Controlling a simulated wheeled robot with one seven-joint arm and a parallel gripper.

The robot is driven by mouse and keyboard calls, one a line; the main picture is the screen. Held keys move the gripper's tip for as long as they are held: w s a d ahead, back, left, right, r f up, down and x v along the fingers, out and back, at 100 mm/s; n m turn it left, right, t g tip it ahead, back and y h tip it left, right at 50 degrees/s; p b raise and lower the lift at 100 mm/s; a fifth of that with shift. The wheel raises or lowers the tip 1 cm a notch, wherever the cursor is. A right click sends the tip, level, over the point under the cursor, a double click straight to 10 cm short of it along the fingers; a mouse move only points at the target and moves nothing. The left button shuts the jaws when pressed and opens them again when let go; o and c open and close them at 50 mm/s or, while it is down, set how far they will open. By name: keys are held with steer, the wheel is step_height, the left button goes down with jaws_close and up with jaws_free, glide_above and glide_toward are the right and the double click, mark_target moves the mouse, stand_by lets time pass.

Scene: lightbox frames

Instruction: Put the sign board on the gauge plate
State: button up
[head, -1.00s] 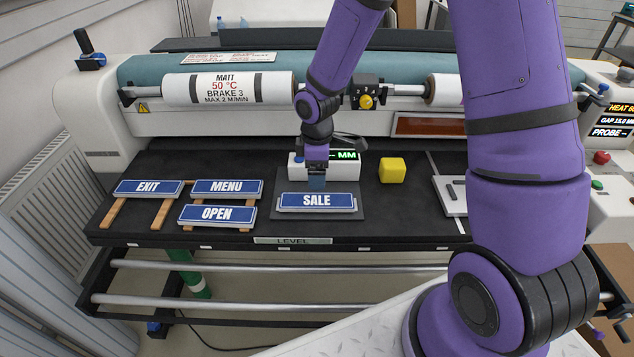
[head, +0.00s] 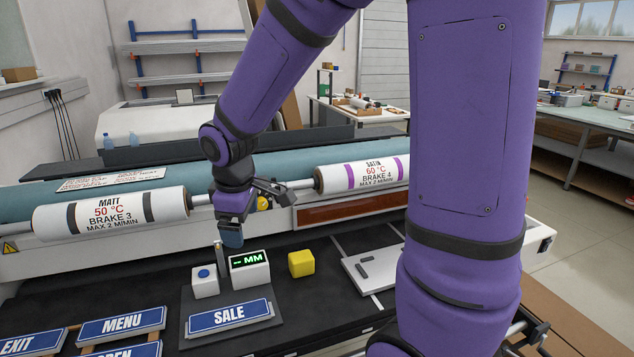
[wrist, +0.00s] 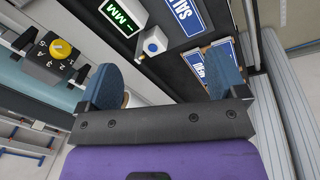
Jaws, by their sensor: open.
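The blue SALE sign board (head: 229,315) lies on the dark gauge plate (head: 198,303), in front of the gauge's green "-- MM" display (head: 249,261). In the wrist view the SALE board (wrist: 182,14) is partly cut off at the top. Other blue boards, MENU (head: 123,323), EXIT (head: 18,342) and OPEN (head: 122,352), lie to the left; EXIT and OPEN are cut off by the frame. My gripper (head: 231,237) is raised above and behind the gauge, apart from the SALE board. Its blue fingers stand wide apart and empty in the wrist view (wrist: 162,78).
A white box with a blue button (head: 205,284) stands left of the display. A yellow cube (head: 301,263) is to its right, then a white plate (head: 365,270) with a dark handle. The MATT roller (head: 115,213) and SATIN roller (head: 365,172) run behind.

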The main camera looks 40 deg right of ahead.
steer(key=s+d+r+m+t, duration=0.1)
steer(key=s+r+m, duration=0.3)
steer(key=s+r, duration=0.3)
steer(key=s+d+r+m+t+y, duration=0.1)
steer(key=s+d+r+m+t, duration=0.1)
steer(key=s+r+m, duration=0.2)
steer(key=s+r, duration=0.3)
steer(key=s, duration=0.5)
steer(key=shift+s, duration=0.2)
stand_by(1.1)
